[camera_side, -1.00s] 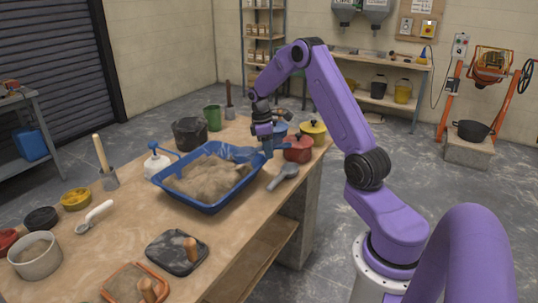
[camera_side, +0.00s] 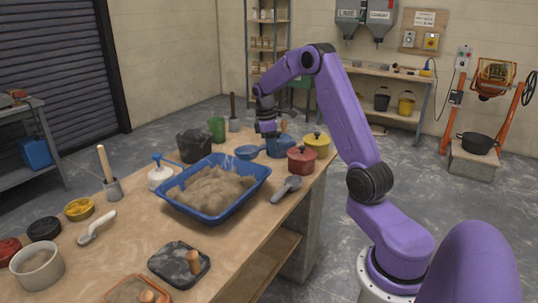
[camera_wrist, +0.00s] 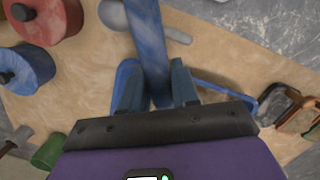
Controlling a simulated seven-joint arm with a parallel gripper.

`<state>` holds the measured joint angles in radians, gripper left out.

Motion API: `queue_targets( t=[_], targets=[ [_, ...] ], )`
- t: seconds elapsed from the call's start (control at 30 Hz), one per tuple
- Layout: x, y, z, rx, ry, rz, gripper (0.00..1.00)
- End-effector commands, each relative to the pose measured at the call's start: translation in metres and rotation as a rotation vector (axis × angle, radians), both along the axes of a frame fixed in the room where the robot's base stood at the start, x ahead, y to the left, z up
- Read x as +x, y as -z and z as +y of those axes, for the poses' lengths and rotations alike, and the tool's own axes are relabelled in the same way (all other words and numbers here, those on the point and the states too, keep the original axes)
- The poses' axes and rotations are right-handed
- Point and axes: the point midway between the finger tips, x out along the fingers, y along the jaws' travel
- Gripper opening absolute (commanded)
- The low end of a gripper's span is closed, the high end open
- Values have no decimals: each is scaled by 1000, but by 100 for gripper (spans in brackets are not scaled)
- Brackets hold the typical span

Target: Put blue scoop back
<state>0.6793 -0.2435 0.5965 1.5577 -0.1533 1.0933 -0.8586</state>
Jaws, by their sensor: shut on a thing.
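The blue scoop (camera_side: 249,152) is held by my gripper (camera_side: 268,131) above the back of the table, beyond the far right corner of the blue tray of sand (camera_side: 243,195). My gripper is shut on it. In the wrist view a blue length of the scoop (camera_wrist: 151,40) runs up from between the fingers of my gripper (camera_wrist: 156,88). Its other end is hidden there. A blue lidded tub (camera_side: 283,148) stands just right of and below my gripper in the side view, and at the left of the wrist view (camera_wrist: 27,68).
A red tub (camera_side: 301,161) and a yellow tub (camera_side: 317,145) stand at the table's right end. A grey scoop (camera_side: 287,188) lies beside the tray. A black bucket (camera_side: 194,146) and a green cup (camera_side: 216,128) stand behind it.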

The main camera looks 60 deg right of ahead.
Motion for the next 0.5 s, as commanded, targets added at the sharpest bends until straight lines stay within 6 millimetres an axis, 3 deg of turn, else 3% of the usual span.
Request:
queue_targets(
  t=[0.13,0.5],
  targets=[
    [1,-30,0,1,2,-13,0],
    [-1,-30,75,26,-427,-36,0]
  ],
)
